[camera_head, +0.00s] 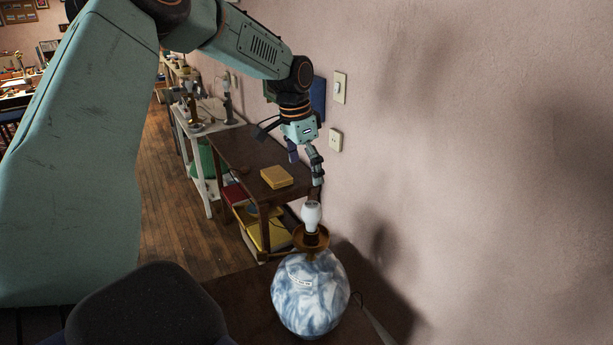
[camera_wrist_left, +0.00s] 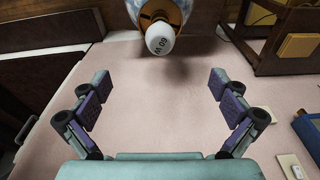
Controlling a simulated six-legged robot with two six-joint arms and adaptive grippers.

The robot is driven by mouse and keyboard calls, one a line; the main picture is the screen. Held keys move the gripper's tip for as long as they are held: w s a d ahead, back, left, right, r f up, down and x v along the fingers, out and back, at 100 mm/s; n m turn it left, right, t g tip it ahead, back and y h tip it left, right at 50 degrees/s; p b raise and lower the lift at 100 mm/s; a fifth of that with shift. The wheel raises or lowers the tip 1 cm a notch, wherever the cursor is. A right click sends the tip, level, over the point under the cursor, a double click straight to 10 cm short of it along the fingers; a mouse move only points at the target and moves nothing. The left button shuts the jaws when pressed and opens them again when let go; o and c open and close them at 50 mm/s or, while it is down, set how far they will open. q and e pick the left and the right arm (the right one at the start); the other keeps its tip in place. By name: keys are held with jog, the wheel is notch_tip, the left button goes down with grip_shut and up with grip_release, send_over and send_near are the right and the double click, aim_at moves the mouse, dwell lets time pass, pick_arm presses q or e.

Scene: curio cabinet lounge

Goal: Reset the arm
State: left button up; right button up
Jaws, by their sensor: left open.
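My left arm reaches in from the upper left of the head view. Its gripper (camera_head: 305,168) hangs open and empty, in the picture just above a white light bulb (camera_head: 311,215). The bulb stands upright in the brass top of a blue and white marbled lamp base (camera_head: 311,292). In the left wrist view my open left gripper (camera_wrist_left: 160,95) has its two fingers wide apart. The bulb (camera_wrist_left: 160,38), marked 60 W, is beyond the fingertips and apart from them. My right gripper is in neither view.
The lamp stands on a dark table (camera_head: 240,290) by the pink wall (camera_head: 480,120). Behind it is a brown shelf table (camera_head: 235,150) with a yellow box (camera_head: 277,176) on top. Light switches (camera_head: 340,87) are on the wall. Wooden floor (camera_head: 165,190) is clear at left.

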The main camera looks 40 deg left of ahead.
aim_at(311, 204)
pick_arm(q)
jog(key=f, duration=0.4)
jog(key=w+f, duration=0.1)
jog(key=f, duration=0.6)
jog(key=shift+w+d+f, duration=0.25)
jog(key=shift+f, duration=0.15)
jog(key=shift+w+n+p, duration=0.15)
jog(key=shift+n+p, duration=0.15)
jog(key=shift+n, duration=0.3)
